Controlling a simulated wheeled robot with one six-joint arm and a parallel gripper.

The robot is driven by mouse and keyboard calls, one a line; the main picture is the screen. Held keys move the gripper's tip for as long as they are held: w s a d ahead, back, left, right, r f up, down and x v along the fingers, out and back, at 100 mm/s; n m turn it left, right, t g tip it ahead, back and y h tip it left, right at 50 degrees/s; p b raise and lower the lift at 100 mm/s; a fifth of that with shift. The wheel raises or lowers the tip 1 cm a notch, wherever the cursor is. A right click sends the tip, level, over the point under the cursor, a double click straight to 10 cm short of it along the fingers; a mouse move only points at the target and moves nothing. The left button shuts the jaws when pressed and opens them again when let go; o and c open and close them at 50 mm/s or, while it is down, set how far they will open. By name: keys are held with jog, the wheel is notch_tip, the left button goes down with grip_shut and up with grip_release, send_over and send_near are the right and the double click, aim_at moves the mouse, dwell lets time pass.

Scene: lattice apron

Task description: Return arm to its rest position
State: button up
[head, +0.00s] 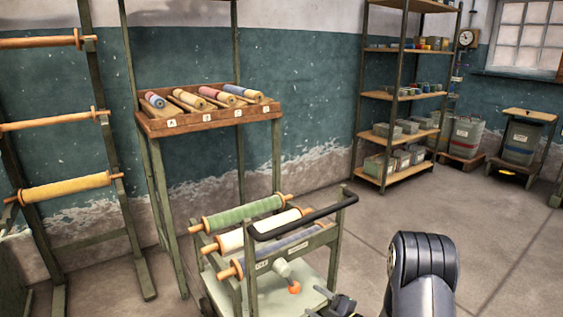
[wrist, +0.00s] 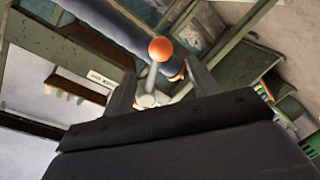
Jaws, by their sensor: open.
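My gripper (wrist: 160,82) is open in the wrist view, its two grey fingers spread apart with nothing seen held between them. An orange ball (wrist: 161,48) on a pale stem shows in the gap in the picture; whether it is beyond the fingertips or level with them I cannot tell. In the head view the dark end of my gripper (head: 330,304) is cut off at the bottom edge, at the right of the green cart (head: 322,240). My arm bends above it at lower right. The orange ball also shows in the head view (head: 294,287), low on the cart.
A wooden tray (head: 210,119) of several rolls stands behind. A yellow roll (head: 66,188) hangs at left. Floor at right is clear.

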aim_at(295, 292)
jog(key=b+x, duration=0.3)
jog(key=x, duration=0.6)
jog(key=shift+w+a+f, duration=0.2)
jog(key=shift+w+a, duration=0.05)
jog(key=shift+a, duration=0.05)
jog(key=shift+s+a+r+p, duration=0.1)
jog(key=shift+a+r+p, duration=0.1)
jog(key=shift+p, duration=0.45)
jog(key=shift+s+a+f+m, duration=0.25)
jog(key=shift+f+m, duration=0.05)
jog(key=shift+m, duration=0.3)
jog(key=shift+r, duration=0.1)
